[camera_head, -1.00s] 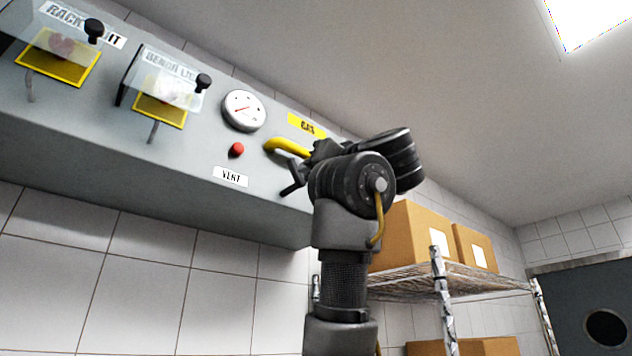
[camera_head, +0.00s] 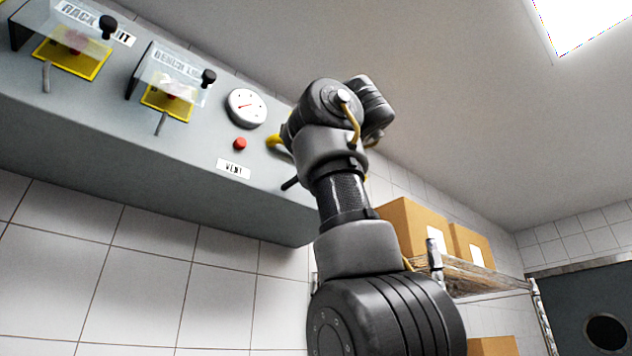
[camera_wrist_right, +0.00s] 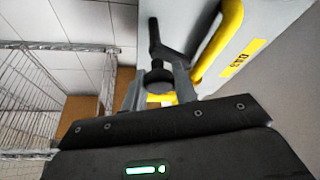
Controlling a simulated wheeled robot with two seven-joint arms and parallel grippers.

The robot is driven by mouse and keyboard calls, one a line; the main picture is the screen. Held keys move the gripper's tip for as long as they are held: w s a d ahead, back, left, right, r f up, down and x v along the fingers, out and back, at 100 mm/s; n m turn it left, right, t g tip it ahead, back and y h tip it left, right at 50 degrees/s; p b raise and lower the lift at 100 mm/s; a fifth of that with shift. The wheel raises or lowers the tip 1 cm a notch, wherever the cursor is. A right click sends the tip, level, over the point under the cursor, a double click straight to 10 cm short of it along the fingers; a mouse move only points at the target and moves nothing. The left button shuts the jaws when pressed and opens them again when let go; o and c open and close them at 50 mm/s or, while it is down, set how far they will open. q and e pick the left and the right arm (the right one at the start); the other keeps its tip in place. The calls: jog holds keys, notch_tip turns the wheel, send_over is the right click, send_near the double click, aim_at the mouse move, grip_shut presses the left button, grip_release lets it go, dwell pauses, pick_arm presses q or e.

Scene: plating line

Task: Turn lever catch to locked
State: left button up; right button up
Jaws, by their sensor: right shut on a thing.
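The black lever catch (camera_wrist_right: 157,52) is on the grey panel in the right wrist view. Its round knob end sits between the fingers of my right gripper (camera_wrist_right: 160,88), which is shut on it. The lever's other end points away from the gripper. In the head view, only a short black end of the lever (camera_head: 290,184) shows past my right arm, which hides the gripper and the rest. A bent yellow handle (camera_wrist_right: 222,40) runs close beside the catch, and a bit of yellow shows between the fingers. My left gripper is not in view.
The panel (camera_head: 185,150) carries a gauge (camera_head: 246,108), a red button (camera_head: 240,144), a VENT label (camera_head: 234,169) and two clear-covered switches at the left. A wire shelf (camera_head: 480,280) with cardboard boxes (camera_head: 412,225) stands right of my arm.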

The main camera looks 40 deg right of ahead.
jog(key=m+p, duration=0.1)
jog(key=m, duration=0.1)
jog(key=shift+r+m+g, duration=0.15)
jog(key=shift+m+g, duration=0.15)
jog(key=shift+g, duration=0.1)
jog(key=shift+m+g+p, duration=0.5)
jog(key=shift+m+p, duration=0.1)
jog(key=shift+m, duration=0.3)
jog(key=shift+f, duration=0.2)
jog(key=o, duration=0.9)
jog(key=shift+s+a, duration=0.15)
jog(key=shift+s, duration=0.15)
jog(key=b+v, duration=0.2)
jog(key=v, duration=0.8)
jog(key=shift+s, duration=0.1)
